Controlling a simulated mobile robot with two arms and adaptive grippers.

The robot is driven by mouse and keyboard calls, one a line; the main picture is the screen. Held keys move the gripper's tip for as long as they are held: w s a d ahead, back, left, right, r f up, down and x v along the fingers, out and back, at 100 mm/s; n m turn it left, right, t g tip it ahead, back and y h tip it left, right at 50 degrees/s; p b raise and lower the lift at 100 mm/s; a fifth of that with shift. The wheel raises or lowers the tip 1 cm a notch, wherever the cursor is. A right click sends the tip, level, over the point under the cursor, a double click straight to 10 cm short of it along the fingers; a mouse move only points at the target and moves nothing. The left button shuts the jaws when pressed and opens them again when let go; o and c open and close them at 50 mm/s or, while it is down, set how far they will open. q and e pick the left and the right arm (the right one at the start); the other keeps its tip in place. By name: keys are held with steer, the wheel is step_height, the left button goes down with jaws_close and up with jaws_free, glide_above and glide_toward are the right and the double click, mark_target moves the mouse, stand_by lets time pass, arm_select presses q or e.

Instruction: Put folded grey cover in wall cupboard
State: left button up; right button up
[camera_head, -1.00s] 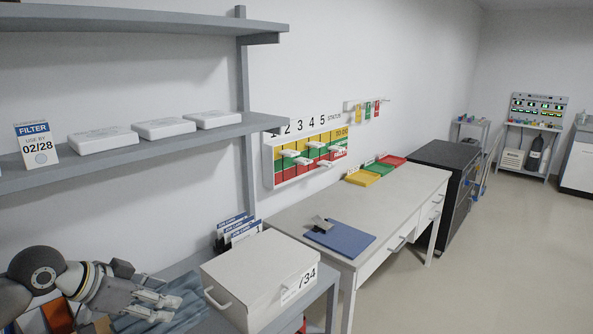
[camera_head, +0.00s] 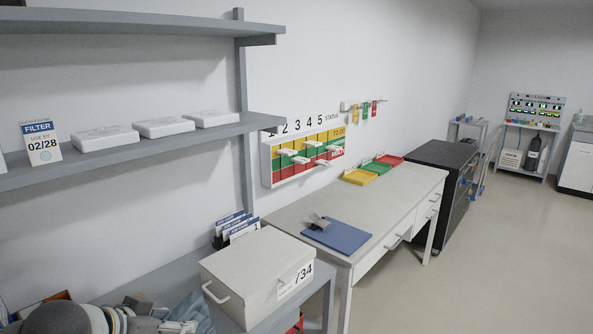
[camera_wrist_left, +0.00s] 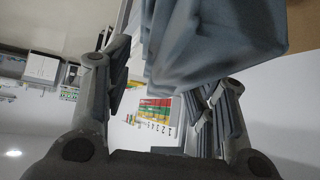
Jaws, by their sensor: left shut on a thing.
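The folded grey cover (camera_head: 196,309) is a blue-grey cloth at the lower left of the head view, partly cut off by the frame edge. In the left wrist view the cover (camera_wrist_left: 215,45) fills the upper middle, with folds hanging between the fingers. My left gripper (camera_head: 172,326) is shut on it, just left of the white box; its fingers also show in the left wrist view (camera_wrist_left: 170,85). How far the cover is from the surface below is hidden. No closed wall cupboard can be made out. My right gripper is not in view.
A white lidded box (camera_head: 250,262) stands on the low grey shelf beside my left gripper, with blue-topped cards (camera_head: 236,226) behind it. A wall shelf (camera_head: 150,150) above holds white packs and a filter card (camera_head: 41,142). A desk (camera_head: 385,215) and open floor lie to the right.

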arm_select(q)
steer(key=s+d+f+n+y, duration=0.2)
steer(key=s+d+n+y, duration=0.1)
steer(key=s+d+n, duration=0.1)
steer(key=shift+s+d+t, duration=0.3)
steer(key=shift+s, duration=0.4)
steer(key=shift+a, duration=0.1)
stand_by(1.0)
